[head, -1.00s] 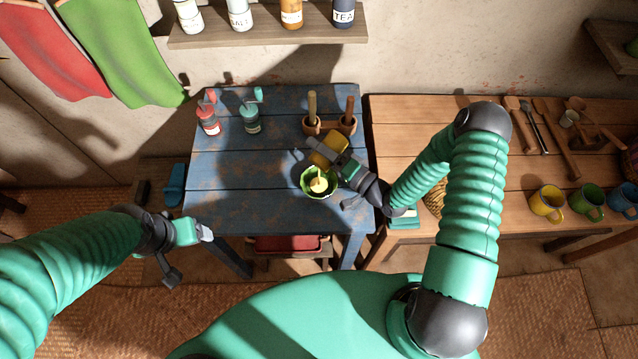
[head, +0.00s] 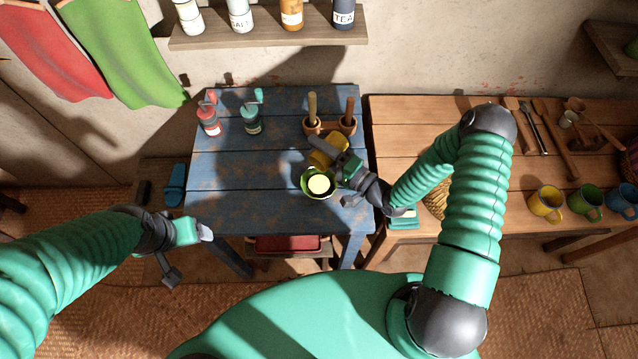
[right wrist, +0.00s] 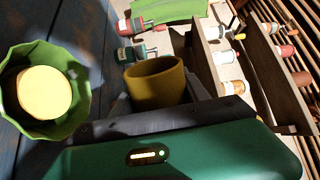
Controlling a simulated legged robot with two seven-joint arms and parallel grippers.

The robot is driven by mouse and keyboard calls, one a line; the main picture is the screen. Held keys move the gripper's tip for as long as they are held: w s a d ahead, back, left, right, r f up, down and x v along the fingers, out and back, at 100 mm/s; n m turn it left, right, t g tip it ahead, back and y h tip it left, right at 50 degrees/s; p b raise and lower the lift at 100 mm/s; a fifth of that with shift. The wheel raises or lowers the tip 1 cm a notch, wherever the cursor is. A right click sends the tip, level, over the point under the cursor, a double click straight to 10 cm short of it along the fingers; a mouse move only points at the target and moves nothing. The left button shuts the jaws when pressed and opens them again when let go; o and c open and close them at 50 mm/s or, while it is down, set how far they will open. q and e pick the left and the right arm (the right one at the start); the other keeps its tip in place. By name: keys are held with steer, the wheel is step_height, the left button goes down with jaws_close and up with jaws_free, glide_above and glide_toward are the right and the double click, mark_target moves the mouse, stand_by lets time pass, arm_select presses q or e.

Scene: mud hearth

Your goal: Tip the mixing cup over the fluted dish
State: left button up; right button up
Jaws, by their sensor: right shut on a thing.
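The mixing cup is a mustard-yellow cup (head: 324,152), held just behind the fluted dish in the head view and partly hidden by my gripper. My right gripper (head: 332,150) is shut on it. In the right wrist view the cup (right wrist: 156,84) sits between the fingers; its inside bottom is hidden. The green fluted dish (head: 305,190) stands on the blue table with a round pale yellow fill inside. It also shows in the right wrist view (right wrist: 76,110), beside the cup. My left gripper (head: 205,233) is apart from both, left of the table's front; its jaw opening is unclear.
On the blue table (head: 240,185) stand a red grinder (head: 208,120), a teal grinder (head: 250,120) and two small brown pots with handles (head: 330,125) behind the cup. Several mugs (head: 547,202) stand on the wooden table at right.

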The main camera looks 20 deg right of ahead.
steer(key=m, duration=0.1)
steer(key=r+m, duration=0.1)
steer(key=m, duration=0.1)
steer(key=m+p, duration=0.1)
steer(key=shift+r, duration=0.3)
steer(key=shift+r+m, duration=0.1)
steer(key=shift+m, duration=1)
steer(key=m, duration=0.2)
steer(key=r+m+p, duration=0.1)
steer(key=shift+d+m, duration=0.1)
steer(key=shift+m, duration=0.3)
steer(key=m, duration=0.2)
steer(key=r+m, duration=0.1)
steer(key=m, duration=0.1)
steer(key=shift+m, duration=0.3)
steer(key=shift+r+m+p, duration=0.7)
steer(key=shift+m+p, duration=0.1)
steer(key=shift+m, duration=0.4)
steer(key=shift+r+m, duration=0.2)
steer(key=shift+m, duration=0.7)
